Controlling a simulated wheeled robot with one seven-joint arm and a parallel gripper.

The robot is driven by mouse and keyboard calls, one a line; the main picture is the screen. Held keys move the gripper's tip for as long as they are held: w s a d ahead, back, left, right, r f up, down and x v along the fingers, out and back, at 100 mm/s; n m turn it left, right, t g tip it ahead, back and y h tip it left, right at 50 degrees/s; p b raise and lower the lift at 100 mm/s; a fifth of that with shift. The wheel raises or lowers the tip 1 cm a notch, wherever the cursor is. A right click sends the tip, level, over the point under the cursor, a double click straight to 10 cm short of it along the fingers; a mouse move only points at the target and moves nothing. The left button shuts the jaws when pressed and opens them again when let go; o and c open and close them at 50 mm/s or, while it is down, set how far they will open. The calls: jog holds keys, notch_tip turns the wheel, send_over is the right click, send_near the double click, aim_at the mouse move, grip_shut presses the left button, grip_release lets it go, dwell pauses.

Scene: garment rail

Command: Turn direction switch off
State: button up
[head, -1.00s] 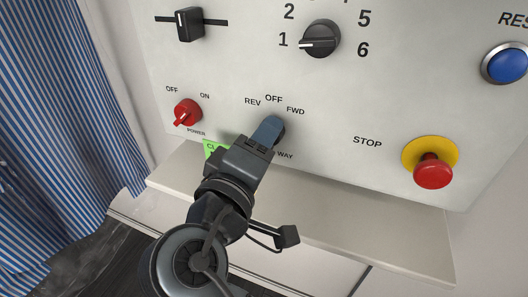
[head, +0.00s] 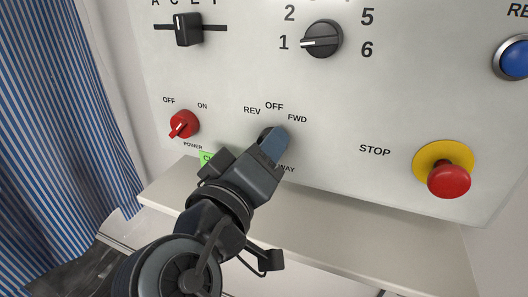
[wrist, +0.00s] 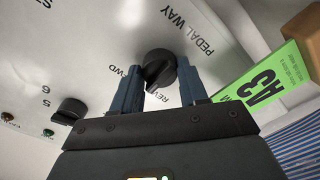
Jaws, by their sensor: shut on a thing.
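The direction switch (head: 265,135) is a black rotary knob on the pale panel, below the REV, OFF and FWD labels. In the head view my gripper (head: 273,146) covers most of it, and only a dark edge shows beside the finger. In the wrist view the knob (wrist: 158,68) sits between the two blue-grey fingers of my gripper (wrist: 160,88), which is shut on it. I cannot tell clearly which label the knob's pointer faces.
A red power switch (head: 184,124) is left of my gripper. A numbered dial (head: 322,40) and a slider (head: 188,29) are above. A red stop button (head: 448,179) is at right. A ledge (head: 350,230) runs below the panel. A green tag (wrist: 262,90) hangs close to the right finger.

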jog(key=shift+f, duration=0.1)
jog(key=o, duration=1)
jog(key=shift+o, duration=0.2)
jog(key=v, duration=0.8)
jog(key=shift+b, duration=0.3)
